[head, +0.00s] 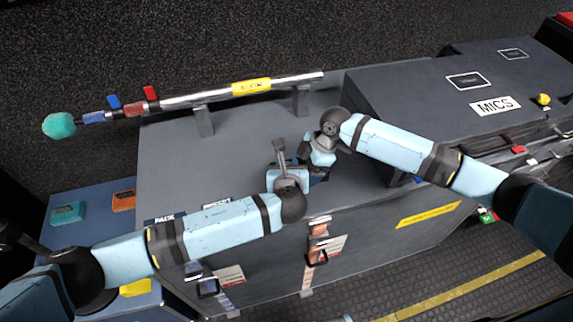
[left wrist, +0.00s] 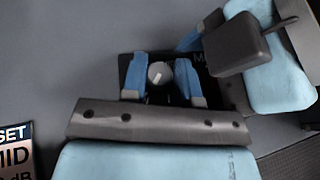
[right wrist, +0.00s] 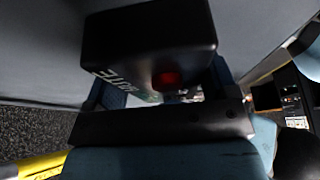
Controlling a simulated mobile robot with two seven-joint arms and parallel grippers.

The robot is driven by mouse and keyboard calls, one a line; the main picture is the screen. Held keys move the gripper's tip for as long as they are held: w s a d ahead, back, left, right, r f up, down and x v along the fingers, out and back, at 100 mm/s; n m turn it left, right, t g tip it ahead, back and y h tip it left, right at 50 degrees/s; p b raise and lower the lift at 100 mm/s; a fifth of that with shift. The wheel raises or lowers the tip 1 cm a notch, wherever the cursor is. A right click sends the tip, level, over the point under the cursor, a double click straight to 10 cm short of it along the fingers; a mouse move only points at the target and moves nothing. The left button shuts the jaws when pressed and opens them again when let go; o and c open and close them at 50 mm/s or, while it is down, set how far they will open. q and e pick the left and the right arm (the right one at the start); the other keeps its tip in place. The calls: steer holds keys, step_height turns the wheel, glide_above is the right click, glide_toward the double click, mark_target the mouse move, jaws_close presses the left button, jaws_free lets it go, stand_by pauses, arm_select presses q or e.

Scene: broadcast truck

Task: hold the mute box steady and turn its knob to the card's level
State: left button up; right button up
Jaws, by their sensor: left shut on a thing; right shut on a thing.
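The mute box (right wrist: 140,38) is black, with a red button or light and white lettering partly readable as MUTE in the right wrist view. My right gripper (right wrist: 160,88) is shut on it, one blue finger on each side. In the left wrist view its grey knob (left wrist: 161,74) with a pale pointer mark sits between the blue fingers of my left gripper (left wrist: 160,84), which is shut on it. In the head view my left gripper (head: 287,172) and right gripper (head: 318,162) meet over the grey top and hide most of the box. A card (left wrist: 15,155) reads SET, MID and dB, partly cut off.
A metal pole (head: 200,97) with a yellow label and a teal foam end (head: 59,125) lies on stands behind. A dark MICS case (head: 420,88) stands at right. Colored blocks sit on a blue surface (head: 60,195) at left.

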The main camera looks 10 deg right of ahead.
arm_select(q)
steer(key=o, duration=0.9)
steer(key=shift+c, duration=0.2)
steer(key=v, duration=1.2)
